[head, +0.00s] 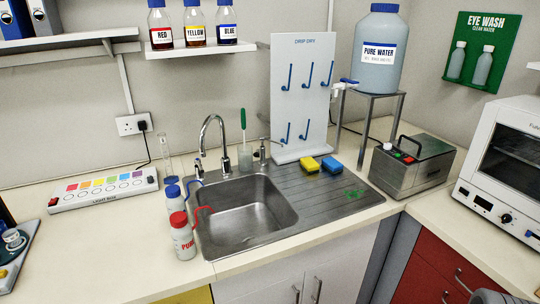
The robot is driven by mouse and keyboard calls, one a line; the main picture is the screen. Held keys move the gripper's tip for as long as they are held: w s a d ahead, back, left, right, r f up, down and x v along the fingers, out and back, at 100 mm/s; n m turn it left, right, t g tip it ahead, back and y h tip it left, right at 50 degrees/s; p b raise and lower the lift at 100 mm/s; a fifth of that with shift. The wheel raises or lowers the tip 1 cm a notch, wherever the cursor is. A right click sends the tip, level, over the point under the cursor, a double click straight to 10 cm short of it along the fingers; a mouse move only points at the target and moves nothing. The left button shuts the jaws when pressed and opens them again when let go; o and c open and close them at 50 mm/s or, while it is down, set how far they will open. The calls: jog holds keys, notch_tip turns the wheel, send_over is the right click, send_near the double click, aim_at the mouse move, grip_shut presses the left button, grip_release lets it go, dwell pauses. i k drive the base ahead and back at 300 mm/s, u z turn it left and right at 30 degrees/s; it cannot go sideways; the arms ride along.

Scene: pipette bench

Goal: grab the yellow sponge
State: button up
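The yellow sponge (310,166) lies on the ridged metal drainboard (345,200) to the right of the sink basin, near the foot of the white drip-dry board. A blue sponge (332,165) lies just to its right. The yellow sponge's top is uncovered and nothing stands in front of it. I cannot make out my gripper in the head view. Only a grey rounded part, perhaps of my arm, shows at the bottom right edge, far from the sponge.
The drip-dry board (300,90) with blue pegs stands behind the sponges. The sink (240,208) and tap (212,125) are to the left, with squeeze bottles (182,236) at its left edge. A metal bath (412,165) stands to the right. The front drainboard is mostly clear.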

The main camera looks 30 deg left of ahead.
aim_at(308, 164)
jog(key=u, duration=0.7)
jog(key=i, duration=1.25)
jog(key=u, duration=0.6)
